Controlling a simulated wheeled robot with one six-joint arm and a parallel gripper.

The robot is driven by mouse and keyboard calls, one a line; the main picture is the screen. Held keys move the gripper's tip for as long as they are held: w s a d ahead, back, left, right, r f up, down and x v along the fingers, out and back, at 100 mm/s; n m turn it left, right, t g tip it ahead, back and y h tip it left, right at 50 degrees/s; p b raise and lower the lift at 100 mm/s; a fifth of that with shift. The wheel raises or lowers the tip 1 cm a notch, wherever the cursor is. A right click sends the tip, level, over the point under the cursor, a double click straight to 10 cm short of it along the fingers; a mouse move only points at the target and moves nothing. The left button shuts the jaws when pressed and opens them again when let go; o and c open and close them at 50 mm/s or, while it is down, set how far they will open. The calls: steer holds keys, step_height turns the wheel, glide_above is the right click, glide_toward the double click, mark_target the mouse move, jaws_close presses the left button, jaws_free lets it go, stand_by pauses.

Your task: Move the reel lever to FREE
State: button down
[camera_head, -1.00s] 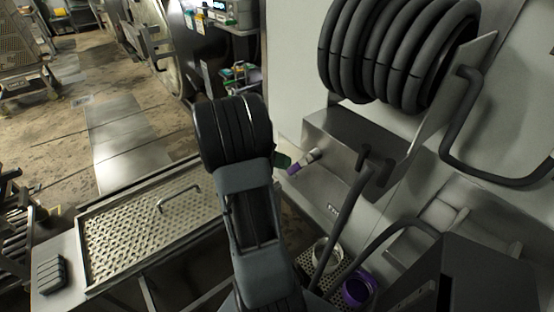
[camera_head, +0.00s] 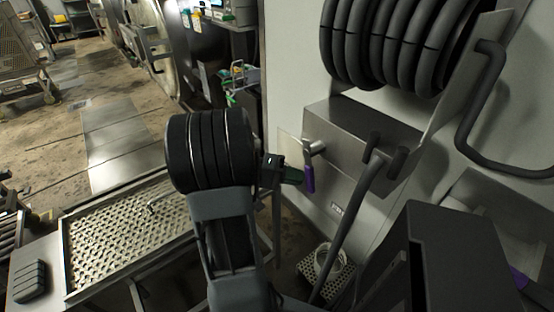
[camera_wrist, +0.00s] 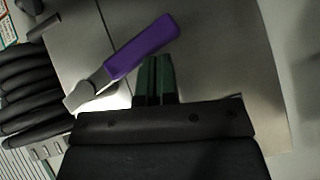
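The reel lever has a purple handle (camera_head: 309,180) on a metal arm, mounted on the front of the steel box (camera_head: 355,140) under the hose reel. In the head view the handle hangs almost straight down from its pivot. My gripper (camera_head: 295,177) is just left of the handle, its green fingertips at or very near it; contact cannot be told for sure. In the wrist view the purple handle (camera_wrist: 145,45) slants just beyond the green fingertips (camera_wrist: 155,75). The fingers are together, with nothing visible between them. No FREE marking is readable.
The black hose reel (camera_head: 390,45) is above the box. A small label (camera_head: 337,209) is on the panel below. A perforated tray table (camera_head: 130,230) is at lower left, and a white pot (camera_head: 328,258) stands below.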

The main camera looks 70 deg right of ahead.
mark_target(308, 187)
steer(key=shift+s+a+b, duration=0.5)
steer(key=shift+s, duration=0.25)
steer(key=shift+s+a+b, duration=0.45)
steer(key=shift+s+a, duration=0.05)
steer(key=shift+s, duration=0.25)
steer(key=shift+w+d+f+b, duration=0.15)
steer(key=shift+w+f+b, duration=0.05)
steer(key=shift+f+b, duration=0.3)
steer(key=w+a+f+b, duration=0.1)
steer(key=w+f, duration=0.4)
steer(key=w, duration=0.6)
steer(key=shift+a+f+b, duration=0.2)
steer(key=shift+a+b, duration=0.05)
steer(key=shift+b, duration=0.6)
